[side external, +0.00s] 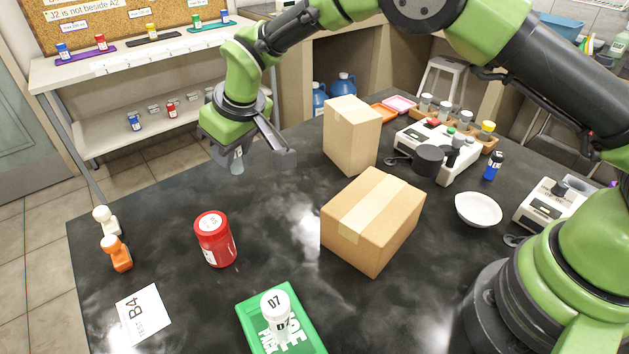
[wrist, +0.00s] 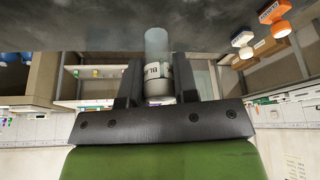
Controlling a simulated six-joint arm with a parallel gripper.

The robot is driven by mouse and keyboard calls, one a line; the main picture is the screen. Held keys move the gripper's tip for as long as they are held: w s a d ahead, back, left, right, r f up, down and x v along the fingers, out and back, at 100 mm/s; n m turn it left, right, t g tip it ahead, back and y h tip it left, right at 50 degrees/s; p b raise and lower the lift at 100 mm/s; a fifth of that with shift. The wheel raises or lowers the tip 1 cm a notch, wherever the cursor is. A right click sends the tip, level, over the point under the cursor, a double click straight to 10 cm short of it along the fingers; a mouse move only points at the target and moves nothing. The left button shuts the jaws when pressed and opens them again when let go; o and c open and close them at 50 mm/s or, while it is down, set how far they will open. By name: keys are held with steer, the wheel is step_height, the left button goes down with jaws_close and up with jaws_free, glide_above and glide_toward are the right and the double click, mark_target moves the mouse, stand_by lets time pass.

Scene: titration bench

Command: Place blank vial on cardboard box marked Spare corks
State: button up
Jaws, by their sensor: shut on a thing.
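My gripper (side external: 243,157) is shut on a clear vial (side external: 237,160) and holds it above the far left part of the black bench. In the wrist view, the vial (wrist: 157,68) sits between my fingers, and its white label shows "BLA", with the rest hidden. Two plain cardboard boxes stand on the bench to the right of my gripper: a taller box (side external: 351,138) at the back and a wider, taped box (side external: 378,215) nearer the camera. I see no "Spare corks" marking on the sides in view.
A red jar (side external: 215,240) stands in front of my gripper. A green tray (side external: 257,333) bears a white D7 container. A white bowl (side external: 478,209) is right of the boxes. The bench between jar and boxes is clear.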

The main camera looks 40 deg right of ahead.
steer(key=s+d+r+m+h, duration=0.45)
steer(key=s+d+m, duration=0.25)
steer(key=s+m, duration=0.25)
step_height(320, 180, up, 4)
steer(key=m+g+h, duration=0.1)
steer(key=m+g, duration=0.2)
steer(key=m, duration=0.6)
glide_above(383, 192)
steer(key=a, duration=0.2)
steer(key=shift+m, duration=0.35)
steer(key=f, duration=0.9)
steer(key=shift+s+d+f, duration=0.1)
steer(key=shift+s+f, duration=0.15)
steer(key=shift+f, duration=0.1)
steer(key=shift+f, duration=0.15)
steer(key=o, duration=0.9)
